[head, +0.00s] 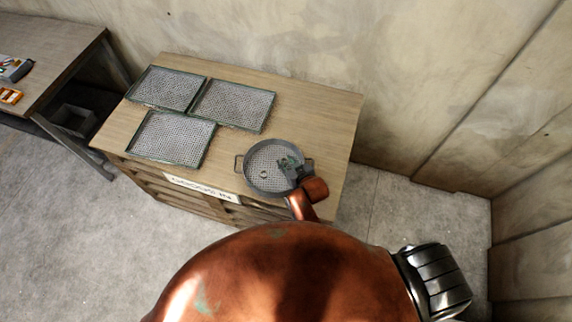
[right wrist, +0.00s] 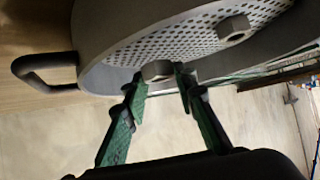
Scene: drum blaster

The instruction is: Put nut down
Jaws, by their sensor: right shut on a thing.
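My right gripper (head: 290,168) reaches into the round grey basket (head: 249,183) from the right side. In the right wrist view its green fingers (right wrist: 160,78) are shut on a grey nut (right wrist: 157,69), low inside the basket (right wrist: 100,45); whether that nut touches the basket floor I cannot tell. In the head view the held nut is hidden by the gripper. Another nut (head: 263,174) lies on the perforated floor, apart from the fingers; it also shows in the right wrist view (right wrist: 235,28). My left gripper is not in view.
The basket stands at the right front of a wooden cabinet (head: 325,110) with a "GOODS IN" label (head: 203,187). Several rectangular mesh trays (head: 233,104) lie left of it. The cabinet top is clear at the back right. Another table (head: 60,50) stands at far left.

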